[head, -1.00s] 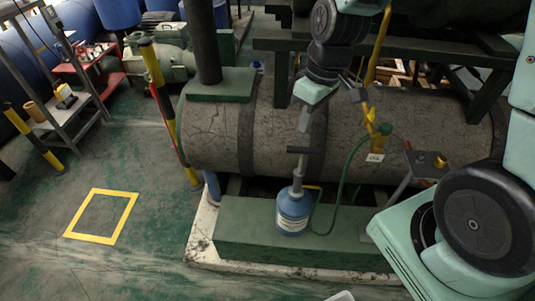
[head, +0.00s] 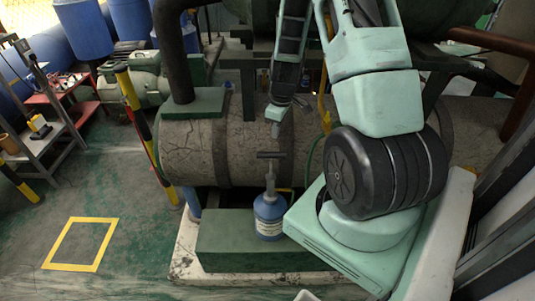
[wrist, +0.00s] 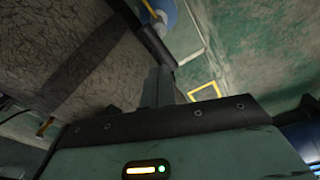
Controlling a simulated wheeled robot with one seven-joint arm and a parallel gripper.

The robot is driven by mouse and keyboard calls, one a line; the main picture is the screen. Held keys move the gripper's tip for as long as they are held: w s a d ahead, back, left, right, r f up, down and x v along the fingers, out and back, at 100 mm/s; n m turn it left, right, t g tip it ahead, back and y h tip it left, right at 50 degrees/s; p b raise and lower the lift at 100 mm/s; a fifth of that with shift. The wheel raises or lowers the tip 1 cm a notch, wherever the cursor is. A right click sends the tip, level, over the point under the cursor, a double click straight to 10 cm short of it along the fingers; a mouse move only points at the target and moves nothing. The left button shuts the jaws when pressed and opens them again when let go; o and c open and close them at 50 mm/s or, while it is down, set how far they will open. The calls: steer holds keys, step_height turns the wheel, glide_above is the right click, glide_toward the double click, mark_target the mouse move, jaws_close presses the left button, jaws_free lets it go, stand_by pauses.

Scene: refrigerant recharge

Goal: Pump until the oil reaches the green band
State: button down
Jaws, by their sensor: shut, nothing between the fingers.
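The blue oil pump bottle (head: 269,215) stands upright on the green plinth in the head view. Its dark T-shaped handle (head: 270,155) is raised on a rod above the bottle. My gripper (head: 276,130) is shut and empty, pointing down just above the handle, with a small gap apparent. In the wrist view my closed fingers (wrist: 158,88) point toward the dark handle bar (wrist: 156,46), with part of the blue bottle (wrist: 163,12) beyond. A short piece of the green hose (head: 316,160) shows beside my arm. I cannot see an oil level or a green band.
The large cracked grey tank (head: 190,150) lies behind the pump. The green plinth (head: 225,240) sits on a pale slab. A yellow and black post (head: 136,105) stands to the left. The floor around the yellow square outline (head: 108,225) is clear.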

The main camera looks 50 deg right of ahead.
mark_target(273, 153)
steer(key=shift+w+a+f+b, duration=0.15)
steer(key=shift+f+b, duration=1)
steer(key=shift+f, duration=0.6)
steer(key=shift+w+d+f+b, duration=0.15)
steer(key=shift+f+b, duration=1)
steer(key=shift+f, duration=0.6)
steer(key=shift+a, duration=0.1)
step_height(273, 153, down, 7)
steer(key=b, duration=0.6)
steer(key=shift+r, duration=0.1)
steer(key=shift+s, duration=0.1)
steer(key=s, duration=0.2)
steer(key=d+r, duration=0.1)
steer(key=shift+s, duration=0.4)
